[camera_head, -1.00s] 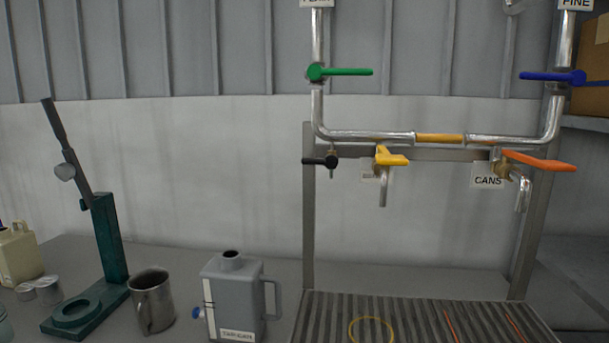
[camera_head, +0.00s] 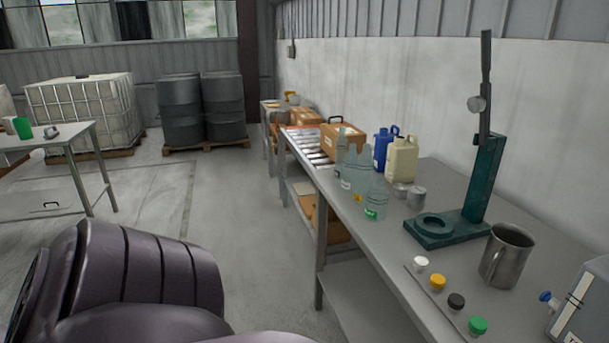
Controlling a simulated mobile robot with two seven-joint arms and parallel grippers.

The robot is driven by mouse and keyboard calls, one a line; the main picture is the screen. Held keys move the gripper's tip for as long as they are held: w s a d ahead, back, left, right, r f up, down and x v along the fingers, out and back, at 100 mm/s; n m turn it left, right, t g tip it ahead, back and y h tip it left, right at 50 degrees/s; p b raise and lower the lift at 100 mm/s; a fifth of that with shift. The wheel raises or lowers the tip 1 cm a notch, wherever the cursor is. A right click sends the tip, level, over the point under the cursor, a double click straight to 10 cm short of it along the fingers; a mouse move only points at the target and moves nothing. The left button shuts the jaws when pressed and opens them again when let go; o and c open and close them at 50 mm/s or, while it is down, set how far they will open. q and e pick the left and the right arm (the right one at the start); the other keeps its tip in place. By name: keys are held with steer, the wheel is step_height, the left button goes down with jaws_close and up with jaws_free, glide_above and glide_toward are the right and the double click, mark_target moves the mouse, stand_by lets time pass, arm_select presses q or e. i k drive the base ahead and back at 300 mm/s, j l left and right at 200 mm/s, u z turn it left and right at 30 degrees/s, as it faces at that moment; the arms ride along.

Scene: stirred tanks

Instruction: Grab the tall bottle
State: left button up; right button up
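Several clear, greenish bottles stand upright close together on the grey workbench (camera_head: 392,262), along its left edge. The nearest bottle (camera_head: 376,200) has a green label low down. Behind it stand another clear bottle (camera_head: 362,166) and one with a narrow top (camera_head: 343,160). They overlap, so I cannot tell surely which is tallest. Neither of my grippers is in view. A dark purple link of my own arm fills the lower left, apart from the bottles.
Near the bottles are a blue jug (camera_head: 380,150), a cream jug (camera_head: 402,159) and small tins (camera_head: 416,197). A green press (camera_head: 484,180), a metal mug (camera_head: 507,255), several coloured caps (camera_head: 438,281) and a grey canister (camera_head: 585,305) stand nearer. The floor left of the bench is clear.

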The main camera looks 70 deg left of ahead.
mark_target(364, 161)
steer(key=k+u, duration=0.1)
steer(key=u, duration=1.35)
steer(key=i+l+u, duration=0.1)
steer(key=u, duration=0.2)
steer(key=i+j+z, duration=0.2)
steer(key=i+j, duration=0.2)
steer(key=j, duration=0.25)
steer(key=i+j+z, duration=0.1)
steer(key=j, duration=0.2)
steer(key=i+j+z, duration=0.1)
steer(key=j, duration=0.25)
steer(key=i+j+z, duration=0.1)
steer(key=i+j, duration=0.2)
steer(key=i+j+z, duration=0.1)
steer(key=j, duration=0.35)
